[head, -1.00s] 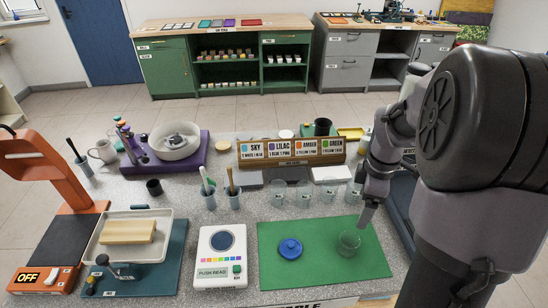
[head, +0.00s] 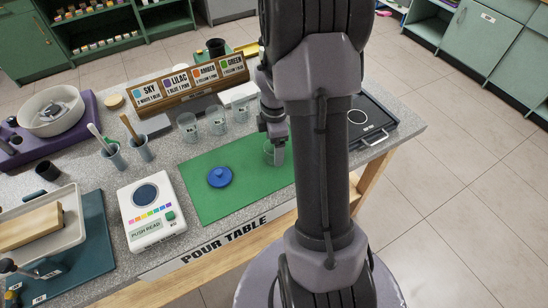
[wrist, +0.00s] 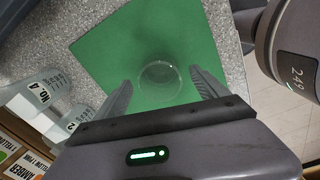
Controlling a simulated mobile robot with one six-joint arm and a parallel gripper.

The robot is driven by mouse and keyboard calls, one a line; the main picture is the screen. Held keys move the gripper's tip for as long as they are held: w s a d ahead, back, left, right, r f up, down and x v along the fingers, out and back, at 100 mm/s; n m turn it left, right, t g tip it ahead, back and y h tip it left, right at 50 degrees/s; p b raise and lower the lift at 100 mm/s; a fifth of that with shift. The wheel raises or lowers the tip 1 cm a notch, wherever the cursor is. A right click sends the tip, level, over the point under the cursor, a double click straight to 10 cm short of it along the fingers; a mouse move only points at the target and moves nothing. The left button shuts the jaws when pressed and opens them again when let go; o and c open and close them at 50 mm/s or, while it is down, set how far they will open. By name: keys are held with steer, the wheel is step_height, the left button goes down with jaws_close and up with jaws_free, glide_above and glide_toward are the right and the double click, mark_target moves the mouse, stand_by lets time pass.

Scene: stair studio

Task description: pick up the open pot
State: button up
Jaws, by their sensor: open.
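The open pot, a clear round glass (wrist: 160,80), stands on the green mat and shows between my fingertips in the wrist view. In the head view the pot (head: 270,155) is partly hidden behind my gripper (head: 279,152). My gripper (wrist: 161,77) is open and empty, with one finger on each side of the pot in the picture. I cannot tell the height gap or whether a finger touches the glass. A blue round lid-like piece with a knob (head: 220,177) rests on the green mat (head: 215,208), left of the pot.
Several clear numbered cups (head: 188,127) stand behind the mat, near a colour sign board (head: 196,84). A push-read device (head: 151,212) is left of the mat. A dark tray (head: 357,122) lies right. The mat's front is clear.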

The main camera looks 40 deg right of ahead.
step_height(320, 180, down, 2)
steer(key=shift+f, duration=0.1)
steer(key=shift+r, duration=0.2)
jaws_close()
